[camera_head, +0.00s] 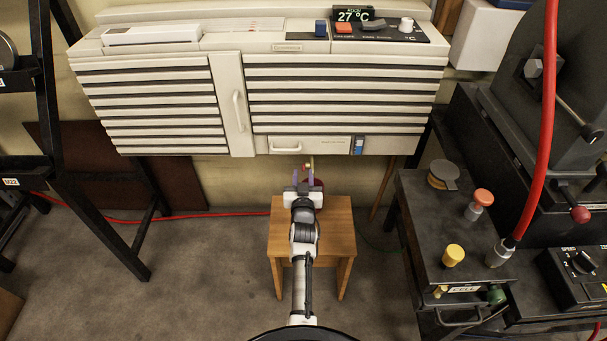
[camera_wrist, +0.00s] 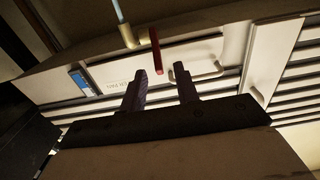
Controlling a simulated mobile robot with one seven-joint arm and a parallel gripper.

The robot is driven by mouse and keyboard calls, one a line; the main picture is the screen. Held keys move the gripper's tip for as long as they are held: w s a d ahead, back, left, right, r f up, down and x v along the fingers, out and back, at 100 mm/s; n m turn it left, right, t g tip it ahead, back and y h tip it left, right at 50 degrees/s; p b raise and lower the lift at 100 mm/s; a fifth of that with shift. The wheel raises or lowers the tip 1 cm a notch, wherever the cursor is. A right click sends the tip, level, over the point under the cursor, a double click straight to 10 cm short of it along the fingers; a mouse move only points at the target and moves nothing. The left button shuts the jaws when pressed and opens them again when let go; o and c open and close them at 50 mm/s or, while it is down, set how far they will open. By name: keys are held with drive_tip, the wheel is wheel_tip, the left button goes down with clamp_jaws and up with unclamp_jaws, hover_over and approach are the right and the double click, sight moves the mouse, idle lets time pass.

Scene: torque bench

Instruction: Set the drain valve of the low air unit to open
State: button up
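The low air unit (camera_head: 345,100) is a cream, slatted wall housing. It also shows tilted in the wrist view (camera_wrist: 235,50). At its underside is the drain valve, with a brass body (camera_wrist: 130,38) on a pale blue pipe and a red lever (camera_wrist: 156,50). In the head view only a bit of brass (camera_head: 308,165) shows beyond my fingers. My gripper (camera_head: 303,178) is open below the unit's lower edge. In the wrist view its two dark fingers (camera_wrist: 160,70) stand apart, with the red lever's end appearing in the gap. I cannot tell whether they touch it.
A wooden stool (camera_head: 340,240) stands below my arm. The unit's lower panel has a small handle (camera_head: 286,148) and a blue switch (camera_head: 358,145). A dark machine bench (camera_head: 420,215) with knobs stands right. A black frame (camera_head: 85,205) stands left, with open floor between.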

sight(303, 166)
drive_tip(key=shift+w+d+r+b, duration=0.1)
drive_tip(key=shift+w+b, duration=0.25)
drive_tip(key=shift+w, duration=1.8)
clamp_jaws()
